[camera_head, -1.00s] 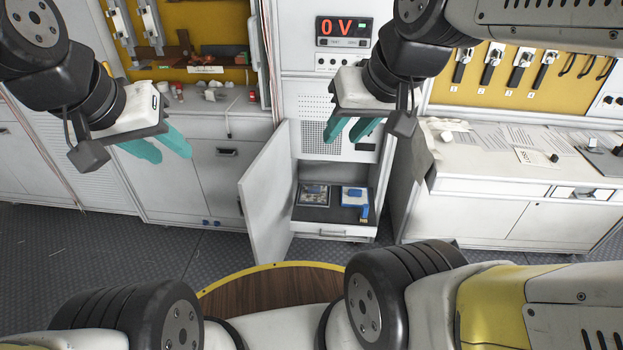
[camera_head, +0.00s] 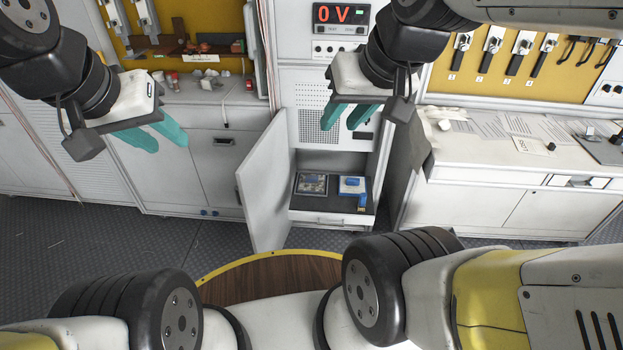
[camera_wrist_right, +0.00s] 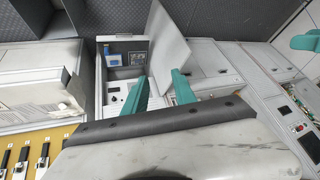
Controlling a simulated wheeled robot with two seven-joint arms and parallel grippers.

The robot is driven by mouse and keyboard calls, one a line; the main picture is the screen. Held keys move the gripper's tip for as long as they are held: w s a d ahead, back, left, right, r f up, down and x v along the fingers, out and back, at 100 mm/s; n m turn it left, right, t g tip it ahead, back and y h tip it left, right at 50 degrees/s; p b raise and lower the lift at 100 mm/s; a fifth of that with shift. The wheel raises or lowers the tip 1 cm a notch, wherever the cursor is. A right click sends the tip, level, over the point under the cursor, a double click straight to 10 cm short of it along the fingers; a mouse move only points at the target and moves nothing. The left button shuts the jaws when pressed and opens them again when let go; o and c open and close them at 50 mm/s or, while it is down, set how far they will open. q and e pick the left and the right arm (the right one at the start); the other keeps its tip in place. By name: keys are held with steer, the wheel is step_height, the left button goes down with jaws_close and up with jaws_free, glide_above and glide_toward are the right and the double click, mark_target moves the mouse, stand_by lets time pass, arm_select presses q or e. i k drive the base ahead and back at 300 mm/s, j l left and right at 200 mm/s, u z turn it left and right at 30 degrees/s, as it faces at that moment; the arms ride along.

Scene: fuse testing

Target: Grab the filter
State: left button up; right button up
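I see no label naming the filter. A blue-and-white item (camera_head: 352,185) with a small blue piece hanging at its front edge lies on the tray of an open lower cabinet (camera_head: 331,220). A flat dark framed part (camera_head: 312,184) lies to its left. The blue items also show in the right wrist view (camera_wrist_right: 113,60). My right gripper (camera_head: 339,127) has its teal fingers apart and empty, above and in front of the cabinet. The right wrist view also shows its fingers spread (camera_wrist_right: 160,78). My left gripper (camera_head: 170,145) is open and empty, left of the cabinet.
The cabinet's door (camera_head: 265,188) stands open to the left of the compartment. A panel reading 0 V (camera_head: 341,14) is above. Counters flank the cabinet, with papers on the right one (camera_head: 500,135). A round wooden surface with a yellow rim (camera_head: 262,280) is below.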

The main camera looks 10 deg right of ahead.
mark_target(310, 183)
steer(key=i+l+u, duration=0.15)
steer(key=i, duration=0.35)
steer(key=i+l+u, duration=0.15)
steer(key=i, duration=0.3)
